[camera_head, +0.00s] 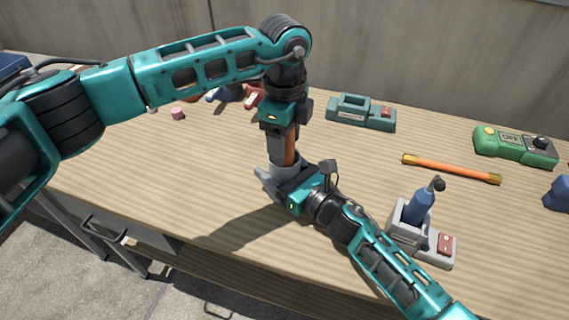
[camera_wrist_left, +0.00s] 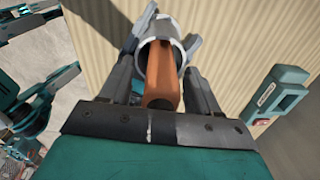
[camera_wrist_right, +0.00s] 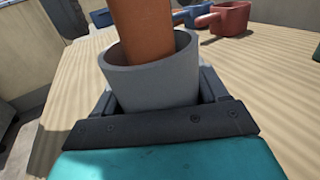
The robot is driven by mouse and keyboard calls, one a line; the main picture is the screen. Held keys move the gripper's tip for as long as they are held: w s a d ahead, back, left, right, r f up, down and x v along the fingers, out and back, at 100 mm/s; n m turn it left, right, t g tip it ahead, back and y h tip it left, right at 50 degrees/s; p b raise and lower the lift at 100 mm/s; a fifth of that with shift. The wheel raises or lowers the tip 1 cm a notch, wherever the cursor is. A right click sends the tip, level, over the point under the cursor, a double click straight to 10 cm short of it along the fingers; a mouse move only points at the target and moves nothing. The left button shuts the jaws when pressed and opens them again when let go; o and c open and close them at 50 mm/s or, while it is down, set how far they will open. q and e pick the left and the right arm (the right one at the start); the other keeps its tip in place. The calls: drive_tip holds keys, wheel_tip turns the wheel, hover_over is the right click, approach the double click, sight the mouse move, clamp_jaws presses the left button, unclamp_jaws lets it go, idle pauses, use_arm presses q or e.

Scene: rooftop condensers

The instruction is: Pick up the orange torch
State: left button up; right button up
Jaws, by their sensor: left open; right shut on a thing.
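The orange torch (camera_head: 291,152) stands in a grey cup (camera_head: 283,172), its upper part sticking out. The torch also shows in the left wrist view (camera_wrist_left: 163,88) and the right wrist view (camera_wrist_right: 145,35). My right gripper (camera_head: 283,188) is shut on the grey cup, whose wall fills the space between its fingers in the right wrist view (camera_wrist_right: 152,88). My left gripper (camera_head: 284,138) points down from above, open, with its fingers on either side of the torch in the left wrist view. The torch's lower end is hidden inside the cup.
An orange rod with yellow ends (camera_head: 451,168) lies to the right. A grey-green holder (camera_head: 362,113), a green device (camera_head: 515,146) and a grey stand with a blue tool (camera_head: 420,208) surround it. The left front table is clear.

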use_arm(q)
clamp_jaws()
idle(0.5)
drive_tip(key=shift+r, duration=0.1)
